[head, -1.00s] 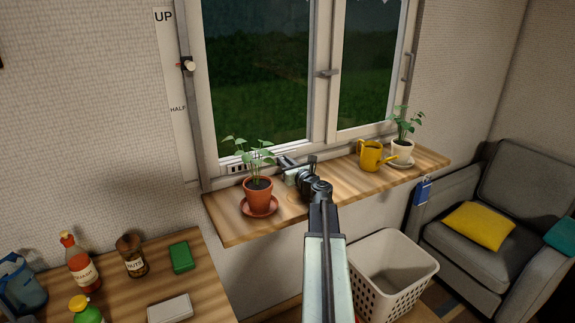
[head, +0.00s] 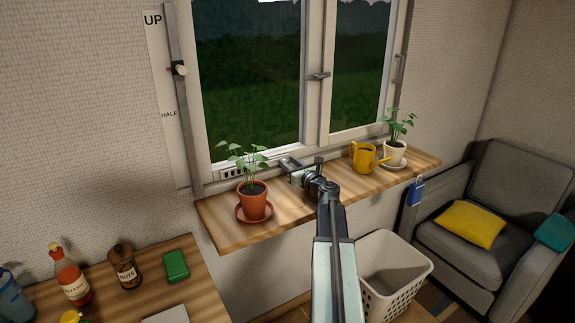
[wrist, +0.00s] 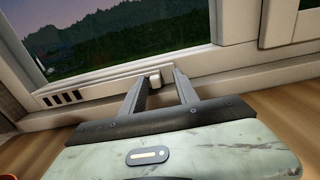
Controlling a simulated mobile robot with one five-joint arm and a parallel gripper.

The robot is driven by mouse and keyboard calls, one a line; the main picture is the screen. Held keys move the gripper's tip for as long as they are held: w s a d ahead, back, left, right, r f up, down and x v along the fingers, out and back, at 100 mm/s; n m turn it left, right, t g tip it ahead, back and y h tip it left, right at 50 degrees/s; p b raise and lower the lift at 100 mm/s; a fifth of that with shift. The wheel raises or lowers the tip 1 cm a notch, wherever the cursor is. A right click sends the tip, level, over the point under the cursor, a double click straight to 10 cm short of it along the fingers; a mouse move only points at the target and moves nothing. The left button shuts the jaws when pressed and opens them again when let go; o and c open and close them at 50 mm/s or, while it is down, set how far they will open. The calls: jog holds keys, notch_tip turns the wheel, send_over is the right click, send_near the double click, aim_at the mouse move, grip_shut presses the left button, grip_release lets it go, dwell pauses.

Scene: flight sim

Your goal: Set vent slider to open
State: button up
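The vent (wrist: 62,97) is a pale strip along the bottom of the window frame, with dark slots at its left end. In the head view its slots (head: 232,172) show behind the plant. The slider knob (wrist: 155,79) is a small pale block on the strip, right of the slots. My gripper (wrist: 161,76) is open, its two dark fingers pointing at the frame. The knob appears between the fingertips, nearer the left one; I cannot tell whether they touch it. In the head view my gripper (head: 287,163) is over the sill at the frame, and the knob is hidden.
A potted plant (head: 252,200) stands left of my gripper on the wooden sill (head: 222,226). A yellow watering can (head: 363,158) and a second plant (head: 396,150) stand to the right. A white basket (head: 400,290) is below. A table (head: 205,290) with bottles is at lower left.

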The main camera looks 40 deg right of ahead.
jog(key=shift+s+a, duration=0.25)
jog(key=shift+s, duration=0.1)
jog(key=s, duration=0.7)
jog(key=shift+s+a, duration=0.1)
jog(key=shift+a, duration=0.3)
jog(key=shift+r, duration=0.1)
